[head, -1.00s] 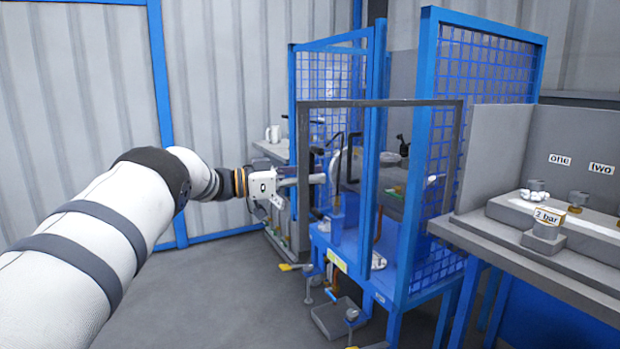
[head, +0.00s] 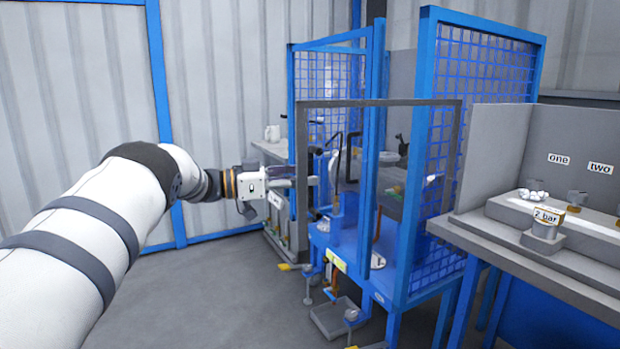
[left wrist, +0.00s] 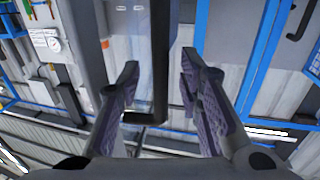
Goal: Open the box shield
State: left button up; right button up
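The box shield (head: 298,130) is a clear panel in a dark grey frame on the front of the blue mesh cage. A dark bar-shaped handle (left wrist: 160,60) shows in the left wrist view. My left gripper (head: 286,183) is at the left upright of the shield frame in the head view. In the left wrist view my left gripper (left wrist: 158,90) has its two fingers spread wide, with the dark bar showing in the gap between them and touching neither. How deep the bar lies between the fingers I cannot tell. My right gripper is not in view.
The blue mesh cage (head: 490,55) stands around the machine. A grey bench (head: 520,250) with a "2 bar" block is to the right. Valves and a small grey tray (head: 335,318) sit low in front. A white mug (head: 272,133) stands behind. The floor at left is clear.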

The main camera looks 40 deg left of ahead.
pick_arm(q)
jog(key=v, duration=1)
